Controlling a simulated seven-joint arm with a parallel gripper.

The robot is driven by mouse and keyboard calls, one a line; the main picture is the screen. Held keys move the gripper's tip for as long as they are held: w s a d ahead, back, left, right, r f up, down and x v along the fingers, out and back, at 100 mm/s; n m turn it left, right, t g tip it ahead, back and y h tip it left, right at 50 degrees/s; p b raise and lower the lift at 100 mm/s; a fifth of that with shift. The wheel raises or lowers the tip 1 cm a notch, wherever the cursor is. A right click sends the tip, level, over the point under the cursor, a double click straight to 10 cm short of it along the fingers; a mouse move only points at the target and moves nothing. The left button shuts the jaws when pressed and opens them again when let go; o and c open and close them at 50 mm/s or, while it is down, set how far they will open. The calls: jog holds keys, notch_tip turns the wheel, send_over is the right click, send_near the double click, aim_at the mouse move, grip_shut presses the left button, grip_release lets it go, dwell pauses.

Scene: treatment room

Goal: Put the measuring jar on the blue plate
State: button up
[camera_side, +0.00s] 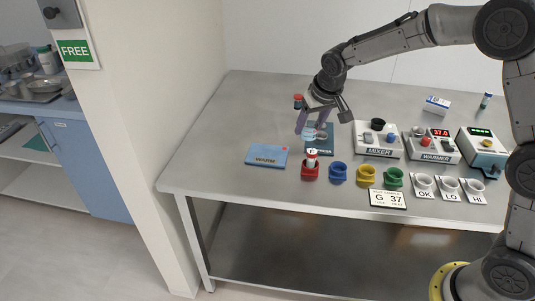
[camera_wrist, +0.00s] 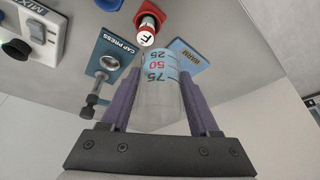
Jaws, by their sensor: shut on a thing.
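My gripper (camera_side: 311,122) is shut on the measuring jar, and its purple fingers (camera_wrist: 157,110) stand on either side of it in the wrist view. The jar (camera_wrist: 159,98) is clear, with 25, 50 and 75 marks on a light blue band. In the side view it is small and partly hidden by the fingers, close to the cap press plate. The blue plate (camera_side: 267,158) lies flat on the table, to the left of and nearer than my gripper.
The dark teal cap press (camera_wrist: 108,65) is beside the jar. A red holder (camera_side: 310,173) with a labelled vial (camera_side: 311,156) stands right of the blue plate. Blue (camera_side: 338,173), yellow and green cups, a mixer (camera_side: 378,141) and a warmer (camera_side: 432,146) extend right. The table's left is clear.

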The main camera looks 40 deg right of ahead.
jog(key=a, duration=0.3)
send_near(265, 151)
jog(key=shift+w+d+f+n, duration=0.1)
jog(key=shift+w+d+n, duration=0.2)
jog(key=shift+w+d, duration=0.2)
jog(key=shift+w+a+f, duration=0.1)
jog(key=shift+w+f, duration=0.35)
jog(key=shift+f, duration=1.6)
jog(key=shift+f, duration=0.15)
jog(key=o, duration=1.4)
